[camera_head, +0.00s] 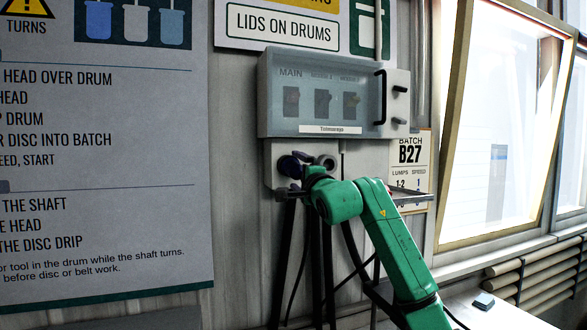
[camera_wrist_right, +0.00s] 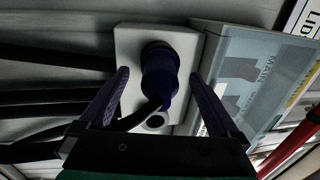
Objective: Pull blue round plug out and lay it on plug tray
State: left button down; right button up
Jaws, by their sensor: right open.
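The blue round plug (camera_head: 289,167) sits in a socket on the light plate below the switch box. In the right wrist view the plug (camera_wrist_right: 160,75) points into the plate, with a dark cable leading from its rear. My right gripper (camera_head: 304,168) is at the plug, partly hidden by its own wrist in the head view. In the wrist view its two purple fingers (camera_wrist_right: 159,76) are open, one on each side of the plug, with gaps visible. A thin dark shelf, apparently the plug tray (camera_head: 413,195), juts out right of the plate, partly behind my arm.
An empty round socket (camera_head: 327,161) is right of the plug. Above is the switch box (camera_head: 325,90) with a clear cover and black handle. Dark cables (camera_head: 285,250) hang below. A window (camera_head: 500,120) is at right.

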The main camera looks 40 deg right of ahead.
dwell(0.4)
grip_shut()
jog(key=shift+s+a+f+b, duration=0.1)
jog(key=shift+s+f+b, duration=0.1)
jog(key=shift+s+b, duration=0.1)
jog(key=b+v, duration=0.3)
jog(key=v, duration=0.2)
jog(key=shift+s+a+r+b, duration=0.1)
jog(key=shift+s+b, duration=0.05)
jog(key=shift+b, duration=0.15)
dwell(0.6)
